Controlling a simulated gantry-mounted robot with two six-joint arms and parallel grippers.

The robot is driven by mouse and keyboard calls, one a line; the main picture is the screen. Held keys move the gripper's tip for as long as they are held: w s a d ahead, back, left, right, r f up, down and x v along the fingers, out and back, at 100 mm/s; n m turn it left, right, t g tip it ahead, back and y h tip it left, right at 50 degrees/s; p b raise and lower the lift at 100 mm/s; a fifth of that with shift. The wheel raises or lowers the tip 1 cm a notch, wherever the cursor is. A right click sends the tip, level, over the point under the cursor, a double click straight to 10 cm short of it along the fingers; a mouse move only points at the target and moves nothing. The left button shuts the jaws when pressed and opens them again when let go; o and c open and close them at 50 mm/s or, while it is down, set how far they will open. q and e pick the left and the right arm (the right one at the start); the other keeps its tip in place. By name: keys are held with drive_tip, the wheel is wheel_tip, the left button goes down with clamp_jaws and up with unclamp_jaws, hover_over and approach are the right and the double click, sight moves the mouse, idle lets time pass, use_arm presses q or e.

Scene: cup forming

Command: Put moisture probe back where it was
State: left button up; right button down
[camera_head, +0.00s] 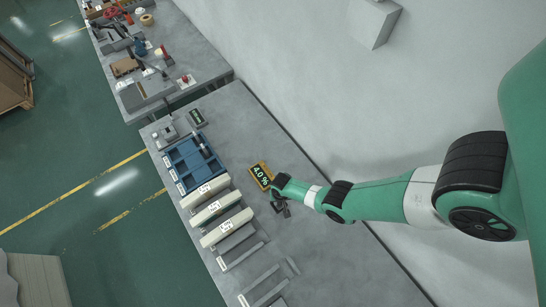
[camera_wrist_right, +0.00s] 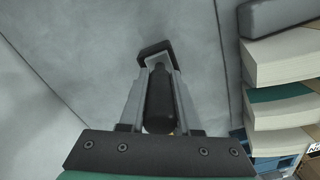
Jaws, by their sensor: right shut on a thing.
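The moisture probe (camera_head: 261,176) shows as a yellow body with a dark display reading 4.0 %, right beside my right gripper (camera_head: 279,203) in the head view. In the right wrist view a dark, rounded part of the probe (camera_wrist_right: 160,98) sits between the two grey fingers of my right gripper (camera_wrist_right: 158,85), which is shut on it. A trace of yellow shows at the base of the fingers. The probe's tip is hard to make out, and I cannot tell its height over the bench. My left gripper is in neither view.
The grey bench (camera_head: 330,262) is bare right of the probe. A blue compartment tray (camera_head: 184,160) and labelled pale stacks (camera_head: 226,228) line its left side, with thin grey racks (camera_head: 264,280) below. A small device with a display (camera_head: 197,117) stands at the far end. A wall runs along the right.

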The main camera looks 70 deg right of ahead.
drive_tip(key=shift+w+d+f, duration=0.15)
drive_tip(key=shift+d+f, duration=0.1)
drive_tip(key=shift+f, duration=0.2)
drive_tip(key=f+b, duration=0.2)
drive_tip(key=b, duration=0.1)
drive_tip(key=f+b, duration=0.1)
drive_tip(key=f, duration=0.1)
drive_tip(key=shift+w+d+f, duration=0.1)
drive_tip(key=shift+w+d, duration=0.1)
drive_tip(key=shift+d, duration=0.2)
drive_tip(key=shift+s+a, duration=0.1)
drive_tip(key=shift+a, duration=0.05)
drive_tip(key=shift+r, duration=0.2)
drive_tip(key=shift+f+b, duration=0.3)
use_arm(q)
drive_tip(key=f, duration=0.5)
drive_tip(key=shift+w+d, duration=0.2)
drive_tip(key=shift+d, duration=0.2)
use_arm(e)
drive_tip(key=c, duration=0.6)
unclamp_jaws()
drive_tip(key=shift+r, duration=0.1)
